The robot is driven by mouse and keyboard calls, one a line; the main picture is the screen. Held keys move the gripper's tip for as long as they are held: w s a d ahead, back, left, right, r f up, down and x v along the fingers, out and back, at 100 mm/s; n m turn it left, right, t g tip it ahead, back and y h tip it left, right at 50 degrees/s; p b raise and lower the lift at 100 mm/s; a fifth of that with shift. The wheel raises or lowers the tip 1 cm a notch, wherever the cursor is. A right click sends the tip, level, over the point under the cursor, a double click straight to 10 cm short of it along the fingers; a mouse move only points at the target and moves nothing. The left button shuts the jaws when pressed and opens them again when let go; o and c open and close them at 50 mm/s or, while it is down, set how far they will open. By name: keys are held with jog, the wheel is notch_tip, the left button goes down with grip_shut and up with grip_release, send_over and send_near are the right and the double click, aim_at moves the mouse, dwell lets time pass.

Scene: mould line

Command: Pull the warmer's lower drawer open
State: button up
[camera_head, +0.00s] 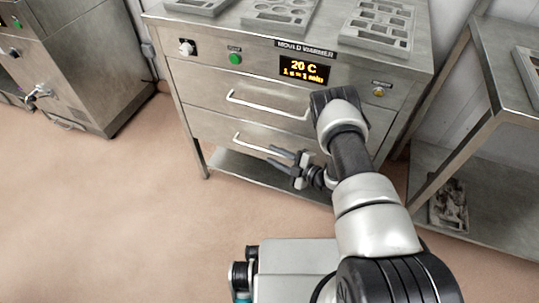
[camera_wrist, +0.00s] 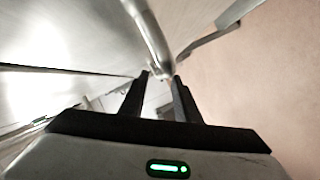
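The mould warmer (camera_head: 180,75) is a steel cabinet with two drawers, and both look shut. The lower drawer (camera_head: 212,128) has a pale bar handle (camera_head: 250,146), which also shows in the wrist view (camera_wrist: 150,35). My gripper (camera_head: 272,156) is in front of the lower drawer, close to the right part of that handle. In the wrist view my gripper's (camera_wrist: 161,76) two dark fingers stand apart, and the handle's near end appears between or just beyond their tips. I cannot tell whether they touch it. Part of the drawer's right side is hidden behind my arm.
The upper drawer's handle (camera_head: 265,105) is above, close to my arm. A lower shelf (camera_head: 240,168) lies under the drawers. A steel table (camera_head: 500,112) stands at right and another cabinet (camera_head: 85,60) at left. The floor in front is clear.

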jog(key=shift+x, duration=1.45)
jog(key=shift+c, duration=0.4)
grip_shut()
